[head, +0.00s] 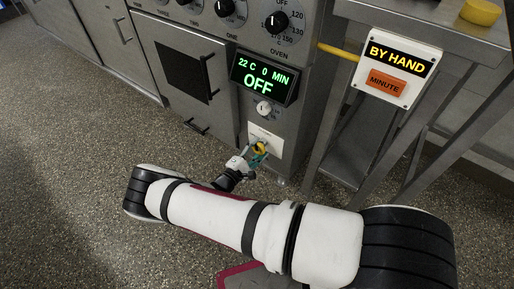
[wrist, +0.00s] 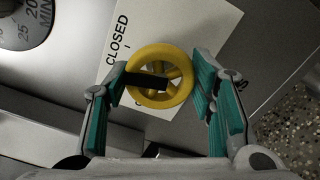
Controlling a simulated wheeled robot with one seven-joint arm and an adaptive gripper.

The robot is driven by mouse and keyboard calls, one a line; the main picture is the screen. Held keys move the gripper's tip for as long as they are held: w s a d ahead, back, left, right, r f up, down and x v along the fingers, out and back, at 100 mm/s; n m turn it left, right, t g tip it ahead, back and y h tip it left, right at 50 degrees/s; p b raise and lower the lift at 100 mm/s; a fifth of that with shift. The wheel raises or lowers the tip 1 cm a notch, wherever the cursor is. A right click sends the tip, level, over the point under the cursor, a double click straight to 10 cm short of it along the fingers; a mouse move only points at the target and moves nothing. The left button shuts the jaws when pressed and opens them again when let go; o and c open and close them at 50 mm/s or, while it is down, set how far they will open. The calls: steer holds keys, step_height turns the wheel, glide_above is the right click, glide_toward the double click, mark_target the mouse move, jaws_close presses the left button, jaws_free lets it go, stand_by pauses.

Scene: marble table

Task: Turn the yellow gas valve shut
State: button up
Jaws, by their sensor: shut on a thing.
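The yellow gas valve (wrist: 181,94) is a round wheel with spokes and a dark bar across its left part. It sits in front of a white plate (wrist: 216,24) with the word CLOSED and a tick mark; other lettering is hidden behind the wheel. My gripper (wrist: 160,84) is shut on the wheel, with a teal-padded finger at its left and right rims. In the head view the valve (head: 260,148) is small, low on the oven front, with my gripper (head: 254,157) at it.
The oven's green display (head: 264,79) reads 22 C, 0 MIN, OFF. A small white knob (head: 264,108) is above the valve. A steel table (head: 440,22) stands at right, with a BY HAND sign (head: 398,66) before it. Speckled floor (head: 70,150) is open at left.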

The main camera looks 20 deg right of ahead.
steer(key=shift+m+p, duration=0.35)
steer(key=shift+m, duration=0.85)
steer(key=o, duration=1.2)
steer(key=v, duration=1.2)
steer(key=shift+r, duration=0.1)
